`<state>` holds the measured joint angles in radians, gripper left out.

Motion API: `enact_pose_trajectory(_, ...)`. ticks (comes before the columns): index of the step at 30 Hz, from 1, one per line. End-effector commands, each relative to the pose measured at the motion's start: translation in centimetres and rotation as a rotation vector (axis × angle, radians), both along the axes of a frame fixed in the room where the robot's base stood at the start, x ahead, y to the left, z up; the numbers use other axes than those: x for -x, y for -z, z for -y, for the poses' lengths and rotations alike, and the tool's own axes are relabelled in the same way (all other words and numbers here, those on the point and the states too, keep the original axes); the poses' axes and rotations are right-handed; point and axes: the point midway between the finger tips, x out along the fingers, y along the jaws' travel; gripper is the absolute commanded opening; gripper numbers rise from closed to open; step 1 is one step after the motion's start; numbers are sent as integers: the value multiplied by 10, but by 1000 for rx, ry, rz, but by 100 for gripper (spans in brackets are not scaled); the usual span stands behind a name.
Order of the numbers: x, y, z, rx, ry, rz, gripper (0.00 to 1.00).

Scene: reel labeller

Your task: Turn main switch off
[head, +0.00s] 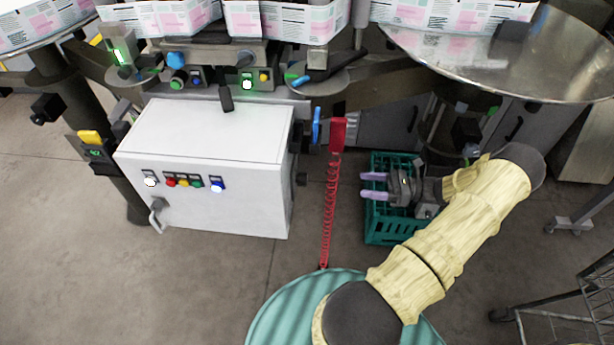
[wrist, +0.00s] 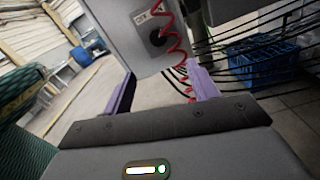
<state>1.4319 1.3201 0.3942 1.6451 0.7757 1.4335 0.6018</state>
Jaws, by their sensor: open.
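The white control cabinet (head: 205,125) stands left of centre in the head view, with black knobs (head: 301,179) protruding from its right side. In the wrist view a grey panel (wrist: 110,25) carries a label that seems to read OFF (wrist: 141,17) above a round black knob (wrist: 157,39). This is probably the main switch; its exact setting cannot be read. My gripper (head: 373,186) is open and empty, its two purple fingers pointing left toward the cabinet's side, with a gap between. In the wrist view the knob lies beyond the fingertips (wrist: 160,84), apart from them.
A red coiled cord (head: 328,220) hangs from a red handle (head: 338,134) between my gripper and the cabinet; it crosses near the knob in the wrist view. A teal crate (head: 385,236) is below my gripper. A steel turntable (head: 500,65) is at upper right.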

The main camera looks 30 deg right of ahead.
Motion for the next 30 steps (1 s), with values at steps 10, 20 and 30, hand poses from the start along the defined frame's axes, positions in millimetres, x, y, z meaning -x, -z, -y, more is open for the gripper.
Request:
enact_pose_trajectory(10,-5,-1,-7,3,-9,0,59)
enact_pose_trajectory(20,-30,-1,-46,4,-9,0,59)
enact_pose_trajectory(30,-64,-1,-96,2,-7,-2,59)
